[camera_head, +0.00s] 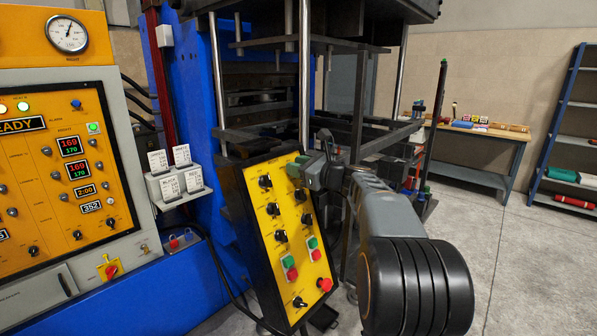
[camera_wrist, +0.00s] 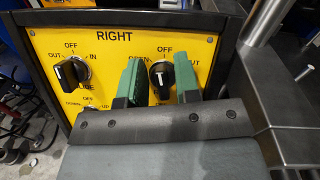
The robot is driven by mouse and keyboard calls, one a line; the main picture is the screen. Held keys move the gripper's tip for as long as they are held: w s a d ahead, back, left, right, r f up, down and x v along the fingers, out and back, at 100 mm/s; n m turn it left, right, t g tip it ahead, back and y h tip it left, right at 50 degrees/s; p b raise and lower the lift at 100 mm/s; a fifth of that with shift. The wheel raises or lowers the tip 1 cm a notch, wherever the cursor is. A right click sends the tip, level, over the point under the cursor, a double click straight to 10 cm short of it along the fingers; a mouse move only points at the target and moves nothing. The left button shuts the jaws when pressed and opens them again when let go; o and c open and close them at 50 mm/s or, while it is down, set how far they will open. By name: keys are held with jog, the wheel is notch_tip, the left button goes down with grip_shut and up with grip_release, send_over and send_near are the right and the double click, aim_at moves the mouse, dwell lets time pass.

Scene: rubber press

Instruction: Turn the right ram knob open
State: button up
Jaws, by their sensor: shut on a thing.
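The right ram knob (camera_wrist: 161,80) is a black rotary knob on the yellow panel (camera_wrist: 110,60) marked RIGHT. In the wrist view its white mark points up, close to the OFF label.
Another black knob (camera_wrist: 72,72), with OUT, OFF and IN labels, sits left of my fingers. Below it is a small DOWN/UP switch, partly hidden. A metal post (camera_wrist: 265,22) stands close on the right. A red button (camera_head: 325,284) is low on the box. Floor at right is clear.

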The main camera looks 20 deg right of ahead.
jog(key=n+g+y+b, duration=0.1)
jog(key=n, duration=0.3)
jog(key=shift+a+f+b, duration=0.1)
jog(key=shift+f+b, duration=0.05)
jog(key=shift+b, duration=0.15)
jog(key=shift+s+a+n+g+y+b, duration=0.1)
jog(key=shift+n+g+y+b, duration=0.2)
jog(key=shift+n, duration=0.65)
jog(key=shift+s+n+g+y+b, duration=0.15)
jog(key=shift+n+g, duration=0.25)
jog(key=shift+n, duration=0.55)
jog(key=shift+w, duration=0.1)
jog(key=o, duration=0.6)
jog(key=b+v, duration=0.1)
jog(key=v, duration=1.2)
jog(key=shift+s+d+b, duration=0.25)
jog(key=shift+s+b, duration=0.05)
jog(key=shift+b, duration=0.1)
